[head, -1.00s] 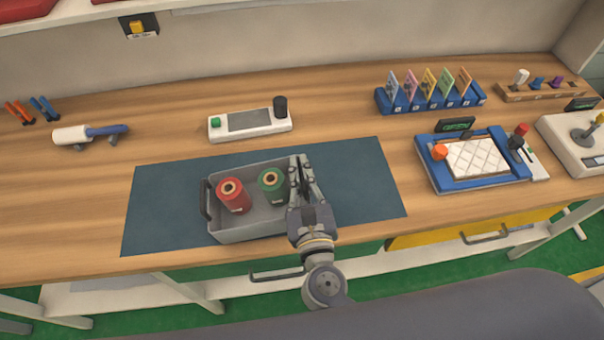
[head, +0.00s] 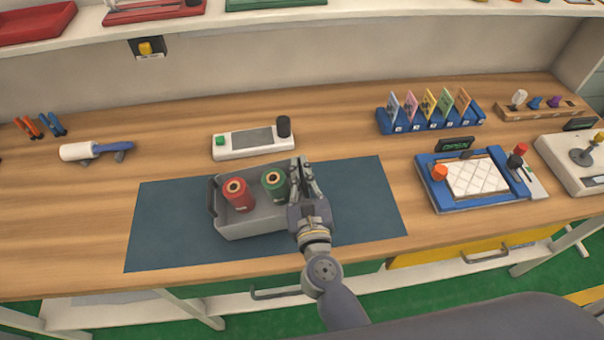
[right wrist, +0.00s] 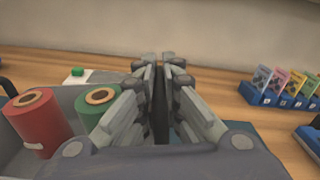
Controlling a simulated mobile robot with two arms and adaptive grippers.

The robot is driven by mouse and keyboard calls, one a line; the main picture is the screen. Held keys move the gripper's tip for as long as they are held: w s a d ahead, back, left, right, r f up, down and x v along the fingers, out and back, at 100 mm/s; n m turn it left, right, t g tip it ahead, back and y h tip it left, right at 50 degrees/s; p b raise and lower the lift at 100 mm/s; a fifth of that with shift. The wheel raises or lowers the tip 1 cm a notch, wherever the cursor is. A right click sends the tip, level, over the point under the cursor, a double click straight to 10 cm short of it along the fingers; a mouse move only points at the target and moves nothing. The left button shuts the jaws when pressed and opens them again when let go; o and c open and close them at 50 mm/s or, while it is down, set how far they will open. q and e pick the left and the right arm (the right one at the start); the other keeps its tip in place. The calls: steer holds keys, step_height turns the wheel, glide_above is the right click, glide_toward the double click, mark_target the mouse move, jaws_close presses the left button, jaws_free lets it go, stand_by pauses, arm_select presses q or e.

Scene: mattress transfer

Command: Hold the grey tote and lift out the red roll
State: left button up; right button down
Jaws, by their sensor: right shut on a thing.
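The grey tote (head: 250,227) stands on the dark blue mat. The red roll (head: 238,196) is upright in its left part, and a green roll (head: 274,186) stands beside it on the right. Both rolls also show at the left of the right wrist view, the red roll (right wrist: 38,128) and the green roll (right wrist: 98,118). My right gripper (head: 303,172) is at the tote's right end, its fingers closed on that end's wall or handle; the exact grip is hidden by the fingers. My left gripper is not in view.
The mat (head: 165,225) is bare left and right of the tote. A white device (head: 253,142) stands behind it. A blue-framed tray (head: 475,180) and a blue card rack (head: 430,118) are to the right. A roller tool (head: 95,151) lies at the left.

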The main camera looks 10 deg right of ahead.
arm_select(q)
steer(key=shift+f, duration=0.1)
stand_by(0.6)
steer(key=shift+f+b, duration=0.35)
steer(key=shift+b, duration=0.15)
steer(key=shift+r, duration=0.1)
